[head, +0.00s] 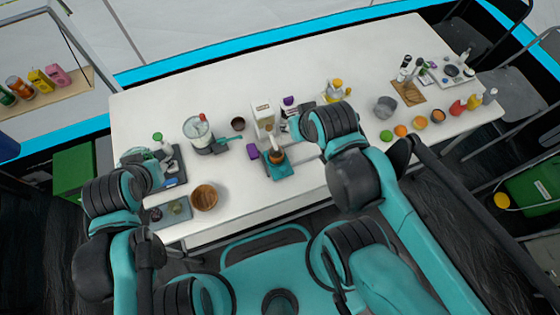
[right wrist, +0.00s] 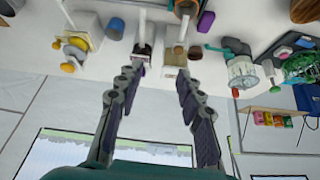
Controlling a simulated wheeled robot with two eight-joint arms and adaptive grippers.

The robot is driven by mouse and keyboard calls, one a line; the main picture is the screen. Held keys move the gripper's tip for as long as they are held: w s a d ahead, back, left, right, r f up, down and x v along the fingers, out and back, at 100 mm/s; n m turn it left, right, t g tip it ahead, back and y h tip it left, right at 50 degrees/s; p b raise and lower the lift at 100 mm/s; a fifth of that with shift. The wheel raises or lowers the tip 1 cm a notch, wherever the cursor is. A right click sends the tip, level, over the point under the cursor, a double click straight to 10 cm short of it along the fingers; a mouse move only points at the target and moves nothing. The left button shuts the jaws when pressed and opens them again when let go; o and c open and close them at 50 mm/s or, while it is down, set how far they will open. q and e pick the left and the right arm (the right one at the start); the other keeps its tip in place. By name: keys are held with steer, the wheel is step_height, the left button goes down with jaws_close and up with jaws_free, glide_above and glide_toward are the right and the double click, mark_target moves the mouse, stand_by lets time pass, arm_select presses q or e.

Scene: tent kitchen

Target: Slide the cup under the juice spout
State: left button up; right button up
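A brown cup-like vessel (head: 276,157) stands on a teal base (head: 281,172) near the table's front edge, and it also shows at the top of the right wrist view (right wrist: 186,7). A cream upright dispenser-like unit (head: 263,112) stands behind it. A small dark cup (head: 238,124) stands left of that unit. I cannot tell which part is the juice spout. My right gripper (right wrist: 158,74) is open and empty, with its fingertips near the cream unit (right wrist: 174,53); the arm partly hides it in the head view. My left gripper (head: 165,166) is at the table's left end, its fingers unclear.
A purple block (head: 252,151) is left of the brown vessel. A blender (head: 199,130) and a wooden bowl (head: 205,197) are further left. A yellow-topped device (head: 334,90), a grey pot (head: 385,107) and several fruits stand to the right.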

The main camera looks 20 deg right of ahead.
step_height(320, 180, down, 5)
steer(key=a+m+g, duration=0.2)
steer(key=m+g, duration=0.1)
steer(key=m, duration=0.1)
steer(key=m+g, duration=0.4)
glide_above(283, 168)
step_height(283, 168, down, 6)
step_height(283, 168, down, 8)
steer(key=b, duration=0.3)
steer(key=shift+r+b, duration=0.15)
steer(key=shift+b, duration=0.25)
jaws_close()
